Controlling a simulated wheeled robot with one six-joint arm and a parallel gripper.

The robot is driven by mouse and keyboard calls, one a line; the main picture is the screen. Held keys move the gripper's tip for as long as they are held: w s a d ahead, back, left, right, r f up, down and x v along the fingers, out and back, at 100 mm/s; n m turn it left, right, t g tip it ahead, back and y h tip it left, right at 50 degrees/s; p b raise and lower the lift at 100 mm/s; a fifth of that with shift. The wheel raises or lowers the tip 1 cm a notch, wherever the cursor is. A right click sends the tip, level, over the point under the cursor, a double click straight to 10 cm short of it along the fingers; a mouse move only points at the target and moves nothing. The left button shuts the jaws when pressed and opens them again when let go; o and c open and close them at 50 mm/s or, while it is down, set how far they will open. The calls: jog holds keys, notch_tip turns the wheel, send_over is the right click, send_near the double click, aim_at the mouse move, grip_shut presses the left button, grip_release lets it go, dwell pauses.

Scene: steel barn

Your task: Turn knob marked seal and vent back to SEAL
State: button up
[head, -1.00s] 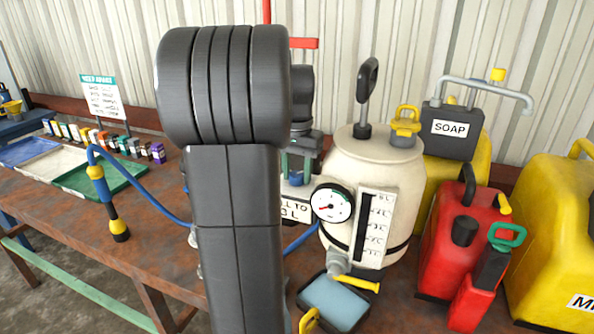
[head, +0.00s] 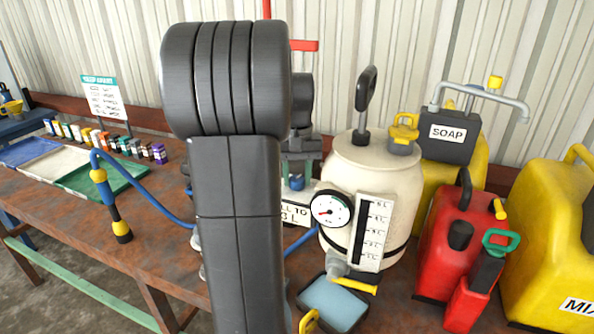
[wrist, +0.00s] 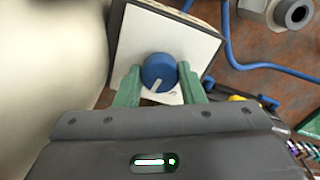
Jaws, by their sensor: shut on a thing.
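The blue round knob (wrist: 159,72) sits on a white plate (wrist: 191,38) in the wrist view. A white line on the knob points down and slightly left in that view. The green fingers of my gripper (wrist: 158,77) are on either side of the knob and shut on it. The plate's markings are too hidden to read. In the head view my arm hides much of this spot; the blue knob (head: 297,183) shows just right of the arm, below my gripper (head: 298,167).
A cream tank (head: 385,190) with a dial gauge (head: 331,209) and level scale stands right of my gripper. Red cans (head: 450,245) and a yellow soap jug (head: 440,172) are farther right. A blue hose (head: 150,195) and several small bottles (head: 100,137) are on the left.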

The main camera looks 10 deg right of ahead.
aim_at(297, 178)
jog(key=n+p, duration=0.1)
jog(key=n, duration=0.3)
jog(key=shift+r+n+p, duration=0.1)
jog(key=shift+n+p, duration=0.2)
jog(key=shift+p, duration=0.05)
jog(key=shift+n+p, duration=0.5)
jog(key=shift+n, duration=1.5)
jog(key=o, duration=1)
notch_tip(297, 178, up, 14)
jog(key=shift+f+b, duration=0.15)
jog(key=shift+b, duration=0.3)
